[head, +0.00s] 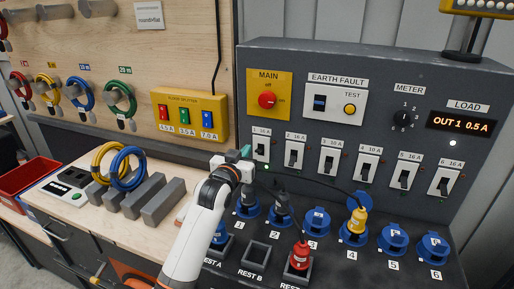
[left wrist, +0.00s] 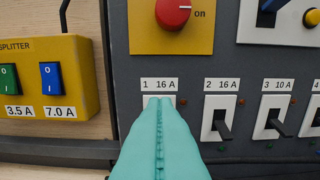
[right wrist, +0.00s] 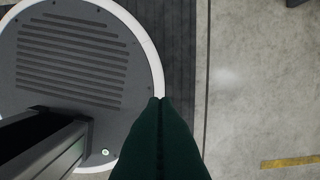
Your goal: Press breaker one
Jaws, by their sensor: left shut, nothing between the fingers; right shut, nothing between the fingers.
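Breaker one (head: 261,146), a white plate with a dark lever under the label "1 16 A", is at the left end of the breaker row on the grey panel. In the head view my left gripper (head: 246,153) is shut, its teal fingertips just left of the plate. In the left wrist view the shut fingers (left wrist: 160,100) cover most of breaker one, hiding its lever; I cannot tell whether they touch it. A green lamp (head: 267,168) glows beside its lower edge. My right gripper (right wrist: 160,102) is shut and empty, above the floor.
Breaker two (head: 294,153) and several more run to the right. Above are the red main knob (head: 268,100) and the load display (head: 461,123) reading "OUT 1 0.5 A". Below are blue sockets, a yellow plug (head: 357,220) and a red plug (head: 300,255). A yellow splitter (head: 190,115) hangs left.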

